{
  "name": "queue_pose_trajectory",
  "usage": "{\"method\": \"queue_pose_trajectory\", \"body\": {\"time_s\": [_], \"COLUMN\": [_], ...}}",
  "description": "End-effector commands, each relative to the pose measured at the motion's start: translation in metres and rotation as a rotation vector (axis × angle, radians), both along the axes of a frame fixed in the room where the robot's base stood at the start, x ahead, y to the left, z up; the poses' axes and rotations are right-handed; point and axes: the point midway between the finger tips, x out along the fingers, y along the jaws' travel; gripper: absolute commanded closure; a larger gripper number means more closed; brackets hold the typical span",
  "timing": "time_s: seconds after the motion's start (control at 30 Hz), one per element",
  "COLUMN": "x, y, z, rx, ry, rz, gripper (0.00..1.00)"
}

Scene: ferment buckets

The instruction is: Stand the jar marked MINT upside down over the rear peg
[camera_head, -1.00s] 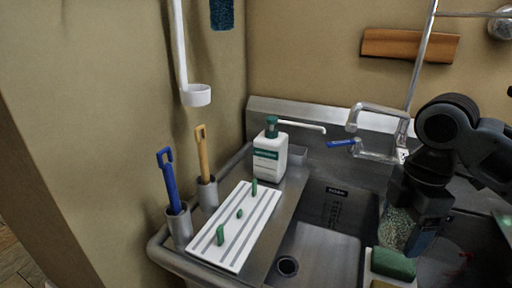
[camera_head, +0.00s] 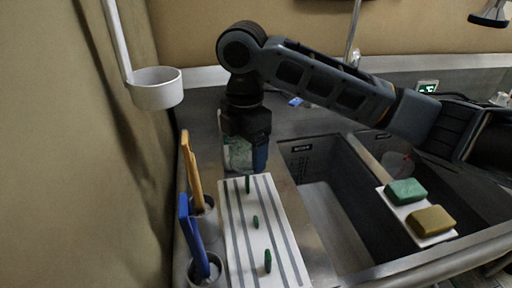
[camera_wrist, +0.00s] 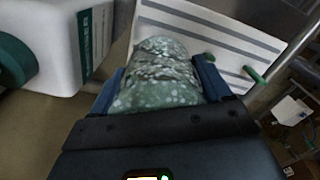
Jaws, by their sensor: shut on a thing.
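My gripper (camera_wrist: 160,85) is shut on a clear jar with green speckles (camera_wrist: 160,65). In the head view the jar (camera_head: 238,155) hangs under my gripper, just behind the rear end of the white striped board (camera_head: 283,235). No MINT marking shows on its visible side, and I cannot tell which way its mouth faces. The board carries three green pegs in a line: the rear peg (camera_head: 247,184), a shorter middle peg (camera_head: 255,222) and a front peg (camera_head: 267,260). The jar is apart from the rear peg. In the wrist view the board lies beyond the jar.
A white soap bottle (camera_wrist: 70,40) stands close left of my gripper in the wrist view. Blue (camera_head: 190,235) and tan (camera_head: 191,170) handled brushes stand left of the board. A white ladle (camera_head: 156,88) hangs on the left. Right are the sink and green (camera_head: 405,191) and yellow (camera_head: 432,221) sponges.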

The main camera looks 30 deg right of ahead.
Motion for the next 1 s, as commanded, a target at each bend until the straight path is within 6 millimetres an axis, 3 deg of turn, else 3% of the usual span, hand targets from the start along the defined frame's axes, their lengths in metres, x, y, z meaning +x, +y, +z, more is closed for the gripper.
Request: {"method": "queue_pose_trajectory", "body": {"time_s": [0.8, 1.0], "x": [0.000, 0.000], "y": [0.000, 0.000], "z": [-0.076, -0.085], "rx": [0.001, 0.000], "ry": [0.000, -0.001], "rz": [-0.001, -0.001], "gripper": [0.59, 0.59]}}
